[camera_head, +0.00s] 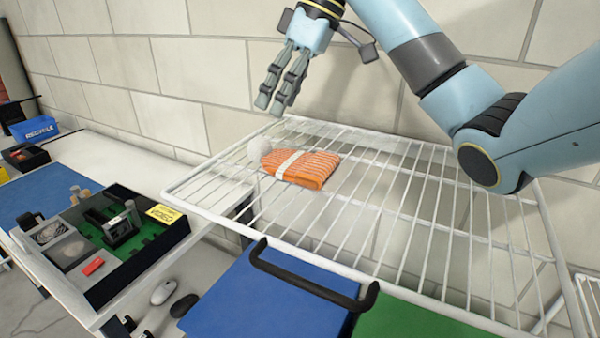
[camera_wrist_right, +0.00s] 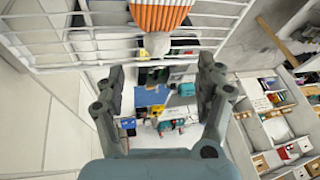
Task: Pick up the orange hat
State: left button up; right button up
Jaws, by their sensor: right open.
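The orange knitted hat (camera_head: 302,168) has a white band and a pale pompom at its left end. It lies flat on the white wire shelf (camera_head: 420,226), near the back left. In the right wrist view the hat (camera_wrist_right: 160,15) shows at the top edge, with its pompom pointing down the picture. My right gripper (camera_head: 275,104) is open and empty, above and behind the hat by the wall, apart from it. Its two fingers also show in the right wrist view (camera_wrist_right: 162,80), spread with nothing between them. My left gripper is not in view.
A block wall (camera_head: 180,75) stands close behind the shelf. A black handle bar (camera_head: 312,280) is in front of the shelf, over blue and green panels. The rest of the shelf is empty.

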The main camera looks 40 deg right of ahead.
aim_at(263, 138)
jog(key=x, duration=0.9)
jog(key=shift+w+a+r+p, duration=0.1)
jog(key=shift+w+p, duration=0.05)
jog(key=shift+p, duration=0.15)
jog(key=c, duration=1.4)
jog(key=shift+r, duration=0.1)
